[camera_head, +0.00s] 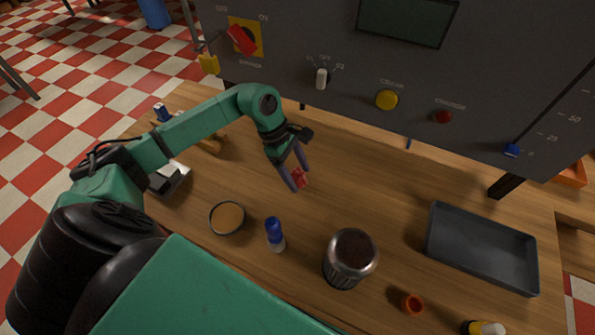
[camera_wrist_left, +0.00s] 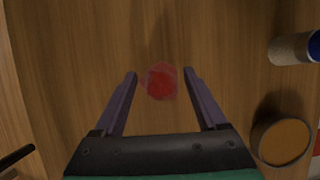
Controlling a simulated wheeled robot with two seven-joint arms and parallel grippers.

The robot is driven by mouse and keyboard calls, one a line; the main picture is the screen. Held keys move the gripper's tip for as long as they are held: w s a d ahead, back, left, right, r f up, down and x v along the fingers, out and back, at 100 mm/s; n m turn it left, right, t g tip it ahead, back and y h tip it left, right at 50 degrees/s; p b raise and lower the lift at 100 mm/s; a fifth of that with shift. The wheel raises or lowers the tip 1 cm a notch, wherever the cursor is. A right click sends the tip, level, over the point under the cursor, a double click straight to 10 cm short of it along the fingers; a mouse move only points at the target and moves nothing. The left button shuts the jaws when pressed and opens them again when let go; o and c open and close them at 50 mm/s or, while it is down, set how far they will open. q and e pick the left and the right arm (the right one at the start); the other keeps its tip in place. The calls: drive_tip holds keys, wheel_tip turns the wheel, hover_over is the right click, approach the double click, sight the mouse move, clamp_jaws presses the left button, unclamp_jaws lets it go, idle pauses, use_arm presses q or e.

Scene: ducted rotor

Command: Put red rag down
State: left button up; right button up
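The red rag (camera_head: 300,178) is a small crumpled red piece at the fingertips of my left gripper (camera_head: 296,172). In the left wrist view the rag (camera_wrist_left: 160,82) lies between the two fingertips, with a narrow gap of wood visible on each side. The left gripper's fingers (camera_wrist_left: 159,74) are spread apart and point down at the wooden table (camera_head: 330,150). I cannot tell for sure whether the rag rests fully on the wood. My right gripper is not in view.
A control panel (camera_head: 300,50) rises behind.

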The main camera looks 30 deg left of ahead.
use_arm(q)
drive_tip(key=o, duration=0.3)
drive_tip(key=shift+r, duration=0.2)
drive_tip(key=shift+a+r, duration=0.15)
drive_tip(key=shift+r, duration=0.05)
drive_tip(key=b+v, duration=0.2)
drive_tip(key=v, duration=0.9)
drive_tip(key=shift+r+b, duration=0.25)
drive_tip(key=shift+b, duration=0.15)
